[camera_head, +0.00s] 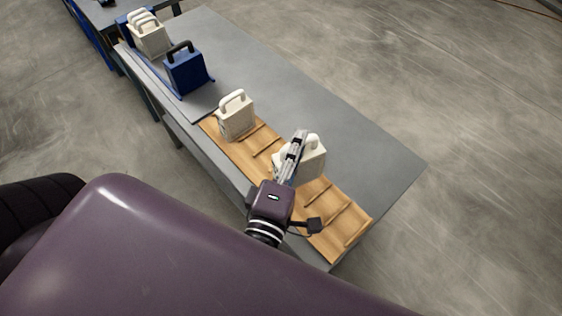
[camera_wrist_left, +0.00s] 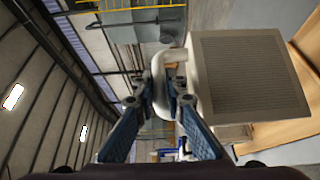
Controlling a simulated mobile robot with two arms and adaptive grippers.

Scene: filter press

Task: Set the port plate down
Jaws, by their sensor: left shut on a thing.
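My left gripper (camera_head: 296,146) is shut on the handle of a cream port plate (camera_head: 312,163). The plate is over the wooden slotted rack (camera_head: 345,215) on the grey table; I cannot tell whether its lower edge touches the rack. In the left wrist view the plate's ribbed face (camera_wrist_left: 250,75) is at the right, and its rounded handle (camera_wrist_left: 172,62) is between the fingers (camera_wrist_left: 162,95). My right gripper is not in view.
Another cream plate (camera_head: 236,116) stands on the rack's far part. Beyond it are a blue block with a dark handle (camera_head: 186,74) and more cream plates (camera_head: 150,38). Several rack slots at the near end are empty. The table's (camera_head: 340,130) right side is clear.

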